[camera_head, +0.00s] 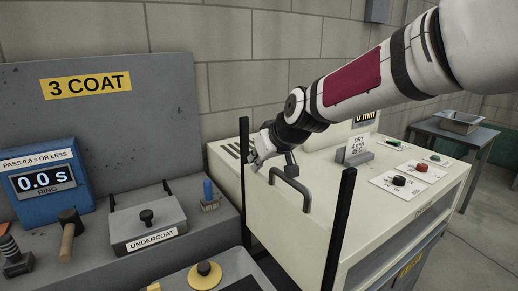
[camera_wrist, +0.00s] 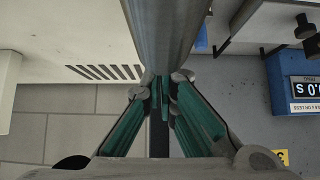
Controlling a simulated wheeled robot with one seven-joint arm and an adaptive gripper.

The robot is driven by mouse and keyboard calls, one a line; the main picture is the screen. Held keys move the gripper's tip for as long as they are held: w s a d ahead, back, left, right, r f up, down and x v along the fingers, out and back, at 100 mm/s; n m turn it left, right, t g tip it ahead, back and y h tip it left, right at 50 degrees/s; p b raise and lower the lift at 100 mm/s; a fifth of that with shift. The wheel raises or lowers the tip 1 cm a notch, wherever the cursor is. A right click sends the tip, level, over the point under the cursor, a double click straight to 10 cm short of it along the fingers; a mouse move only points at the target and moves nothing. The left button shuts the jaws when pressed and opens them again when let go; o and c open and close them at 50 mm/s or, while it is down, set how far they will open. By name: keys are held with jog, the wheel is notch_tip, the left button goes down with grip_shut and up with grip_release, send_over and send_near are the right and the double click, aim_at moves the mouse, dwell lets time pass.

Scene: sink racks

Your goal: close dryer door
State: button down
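The dryer is the cream machine (camera_head: 262,192) on the right side of the head view. A grey bent bar handle (camera_head: 290,183) rises from its top near the left edge. My gripper (camera_head: 254,157) is above the dryer top, just left of and behind this handle in the picture. The wrist view shows its two fingers with green pads (camera_wrist: 160,92) apart. A grey cylinder (camera_wrist: 165,35) runs past the fingertips there; I cannot tell whether it is the handle or whether the fingers touch it. The door's outline is not clear.
Two black upright posts, near (camera_head: 338,232) and far (camera_head: 244,180), flank the dryer's left side. The grey bench (camera_head: 100,243) on the left holds an undercoat box (camera_head: 147,217) and blue timer (camera_head: 45,188).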

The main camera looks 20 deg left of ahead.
aim_at(258, 186)
notch_tip(258, 186, down, 7)
jog(key=b, duration=0.2)
jog(key=shift+r+b, duration=0.15)
jog(key=shift+b, duration=0.2)
jog(key=shift+d, duration=0.1)
jog(key=shift+f, duration=0.25)
